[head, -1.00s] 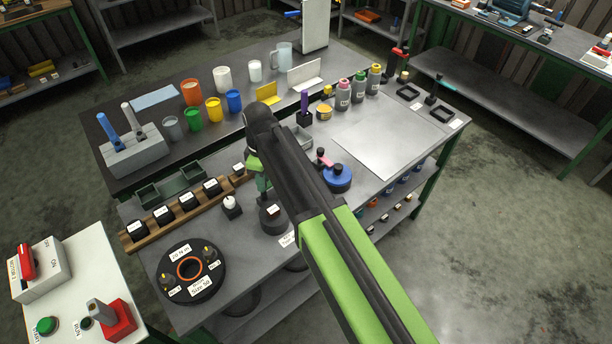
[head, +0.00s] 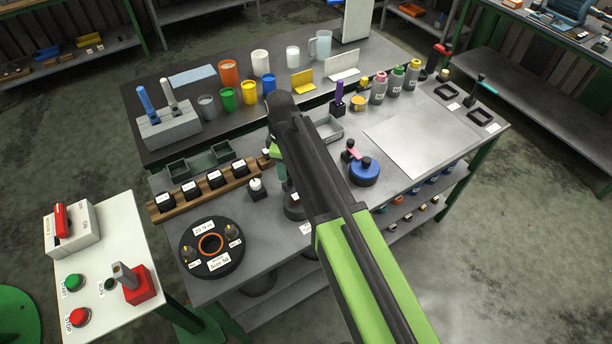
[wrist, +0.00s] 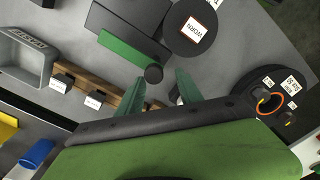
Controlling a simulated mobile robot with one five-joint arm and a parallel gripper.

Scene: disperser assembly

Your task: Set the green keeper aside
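A long green bar (wrist: 133,50), which I take to be the green keeper, lies along the edge of a dark block (wrist: 128,16) in the wrist view. In the head view my arm hides it. My gripper (wrist: 161,76) points down at the bench, its two teal fingers spread apart. A round black knob (wrist: 154,74) shows between the fingertips, near the bar's end. I cannot tell whether it belongs to the bar or whether a finger touches it. In the head view my gripper (head: 284,180) is partly hidden by the arm.
A black disc labelled WORN (wrist: 192,28) lies close to the dark block. The wooden rack (head: 205,190) with labelled blocks and the round turntable (head: 211,262) are nearby. A grey tray (wrist: 26,56) lies left in the wrist view. A pale sheet (head: 420,135) leaves clear bench at right.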

